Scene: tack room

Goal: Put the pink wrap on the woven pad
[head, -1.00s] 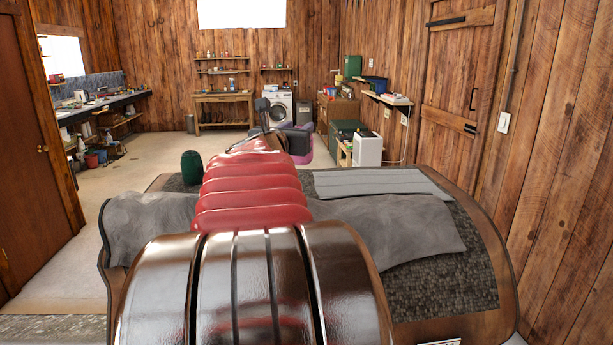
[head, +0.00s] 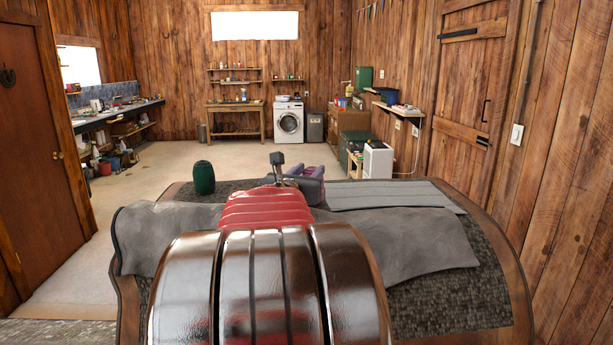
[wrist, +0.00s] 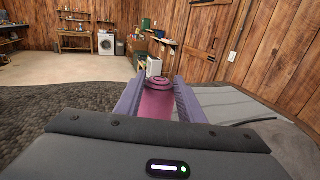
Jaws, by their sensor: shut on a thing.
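The pink wrap (wrist: 157,104), a magenta roll with a ringed end, is between the two purple-grey fingers of my gripper (wrist: 158,88) in the wrist view. The gripper is shut on it. In the head view my gripper shows small beyond my red arm link, over the far part of the table, and the wrap is mostly hidden. A light grey ribbed pad (head: 392,196) lies flat at the far right of the table. A dark woven-textured surface (head: 455,300) covers the tabletop. I cannot tell which of these is the woven pad.
A rumpled grey cloth (head: 425,240) lies across the table, partly behind my arm. A dark green canister (head: 204,177) stands at the far left. A wooden wall and door (head: 468,85) are close on the right. The floor on the left is open.

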